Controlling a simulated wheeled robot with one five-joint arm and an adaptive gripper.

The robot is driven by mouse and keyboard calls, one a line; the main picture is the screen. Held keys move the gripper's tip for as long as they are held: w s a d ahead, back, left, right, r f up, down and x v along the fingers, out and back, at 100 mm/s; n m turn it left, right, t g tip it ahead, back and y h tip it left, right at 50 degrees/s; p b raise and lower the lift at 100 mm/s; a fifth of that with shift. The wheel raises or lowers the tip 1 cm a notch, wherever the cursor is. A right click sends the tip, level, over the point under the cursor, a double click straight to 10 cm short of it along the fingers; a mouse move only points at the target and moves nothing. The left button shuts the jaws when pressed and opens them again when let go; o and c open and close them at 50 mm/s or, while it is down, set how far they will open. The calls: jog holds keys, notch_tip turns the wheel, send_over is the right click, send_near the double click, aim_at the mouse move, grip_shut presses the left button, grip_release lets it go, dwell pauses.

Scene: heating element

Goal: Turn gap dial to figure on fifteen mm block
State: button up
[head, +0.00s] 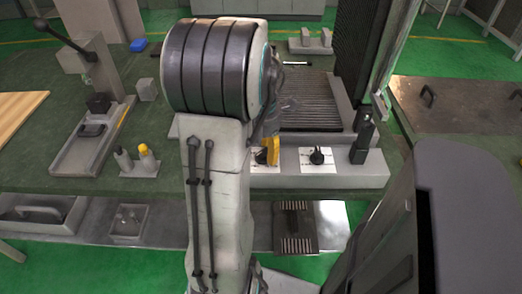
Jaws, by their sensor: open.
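A grey machine front (345,178) carries two white dial plates with black knobs. The right dial (318,156) is in plain view, its knob apart from my gripper. The left dial (260,157) is partly hidden by my gripper (273,152), which points down at it with a yellow finger showing. My gripper is open; whether it touches or straddles the left knob cannot be told, as my arm covers much of it. The figures on both plates are too small to read, and so is any label showing which is the gap dial. A small grey block (146,89) stands on the bench at left; its marking is unreadable.
A black upright handle (363,142) stands right of the dials. Behind them lies a ribbed grey bed (315,102) beside a dark finned panel (358,45). A lever press (95,140) and two small bottles (147,158) stand at left. Open green bench lies between.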

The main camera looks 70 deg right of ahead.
jog(key=shift+c, duration=0.4)
grip_shut()
